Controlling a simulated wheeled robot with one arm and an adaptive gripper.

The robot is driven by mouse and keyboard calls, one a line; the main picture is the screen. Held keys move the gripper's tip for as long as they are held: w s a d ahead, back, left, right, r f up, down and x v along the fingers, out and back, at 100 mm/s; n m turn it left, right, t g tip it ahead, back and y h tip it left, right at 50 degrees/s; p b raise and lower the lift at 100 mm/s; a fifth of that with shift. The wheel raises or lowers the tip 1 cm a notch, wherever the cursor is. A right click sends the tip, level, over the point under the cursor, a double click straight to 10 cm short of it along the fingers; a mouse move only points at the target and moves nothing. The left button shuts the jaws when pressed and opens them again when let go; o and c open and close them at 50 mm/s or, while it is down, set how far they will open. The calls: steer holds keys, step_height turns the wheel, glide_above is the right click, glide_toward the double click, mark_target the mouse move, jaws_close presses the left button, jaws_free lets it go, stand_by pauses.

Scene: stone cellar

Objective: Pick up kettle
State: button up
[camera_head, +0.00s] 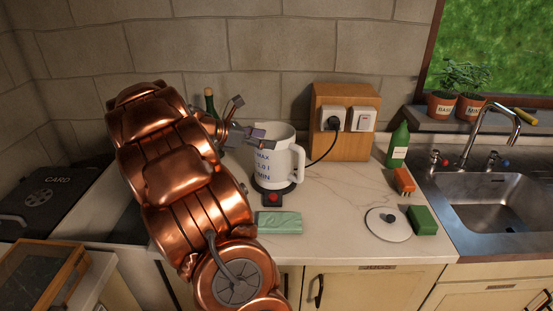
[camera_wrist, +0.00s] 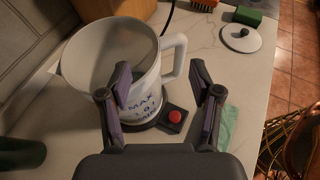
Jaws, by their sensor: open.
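The white kettle (camera_head: 279,165) stands upright on a dark base with a red button (camera_head: 272,198) on the marble counter. Its top is open, and it is marked MAX, 1.0 l and MIN. Its handle is on the right. In the wrist view the kettle (camera_wrist: 115,55) fills the upper left, with its handle (camera_wrist: 178,58) showing between my fingers. My gripper (camera_wrist: 161,80) is open and empty. In the head view my gripper (camera_head: 258,134) is at the kettle's upper left rim; whether it touches is unclear. My arm hides the counter left of the kettle.
A wooden socket block (camera_head: 342,145) with a plugged cord stands behind right. A folded green cloth (camera_head: 279,222) lies in front. A white lid (camera_head: 388,224), green sponge (camera_head: 423,220), brush (camera_head: 403,181) and green bottle (camera_head: 398,147) are right, before the sink (camera_head: 500,207).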

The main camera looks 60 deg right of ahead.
mark_target(284, 142)
steer(key=p+x, duration=0.1)
steer(key=x, duration=0.6)
steer(key=shift+s+d+f+p, duration=0.15)
steer(key=shift+d+p, duration=0.1)
steer(key=shift+p, duration=0.15)
jaws_close()
stand_by(0.8)
